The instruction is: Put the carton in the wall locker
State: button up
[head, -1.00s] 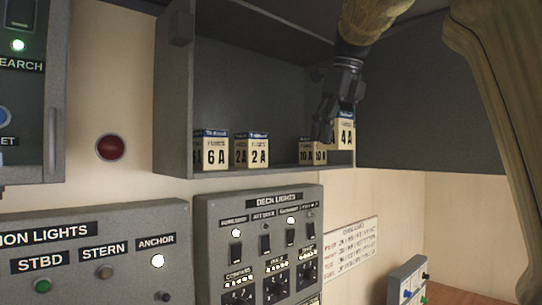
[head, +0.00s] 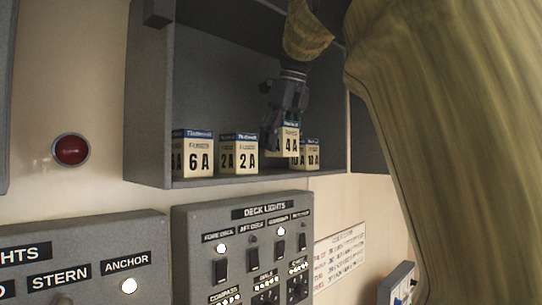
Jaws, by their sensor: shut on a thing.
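The wall locker (head: 147,110) is an open grey cabinet on the wall in the head view. My gripper (head: 279,138) reaches down into its opening from above and is shut on a cream carton with a blue top marked 4A (head: 290,142). The carton is roughly upright, with its bottom edge a little higher in view than those of the cartons on the locker floor. My gripper's finger contact is partly hidden, and I cannot tell how deep the carton sits.
Below is the deck lights panel (head: 240,240). A red round light (head: 71,150) is on the wall to the left. My arm covers the right side.

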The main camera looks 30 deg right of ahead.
aim_at(273, 154)
jog(key=shift+w+a+r, duration=0.15)
jog(key=shift+a, duration=0.05)
jog(key=f, duration=0.1)
jog(key=w+f, duration=0.1)
jog(key=w, duration=0.1)
jog(key=shift+a+f, duration=0.25)
jog(key=shift+f, duration=0.15)
jog(key=shift+s+d+f, duration=0.1)
jog(key=shift+s+f, duration=0.05)
jog(key=shift+f, duration=0.15)
jog(key=shift+s+d, duration=0.1)
jog(key=shift+s, duration=0.4)
jog(key=shift+w+f, duration=0.15)
jog(key=shift+w, duration=0.1)
jog(key=o, duration=1.3)
jog(key=shift+w+f, duration=0.1)
jog(key=shift+w, duration=0.05)
jog(key=shift+s, duration=0.25)
jog(key=shift+w, duration=0.15)
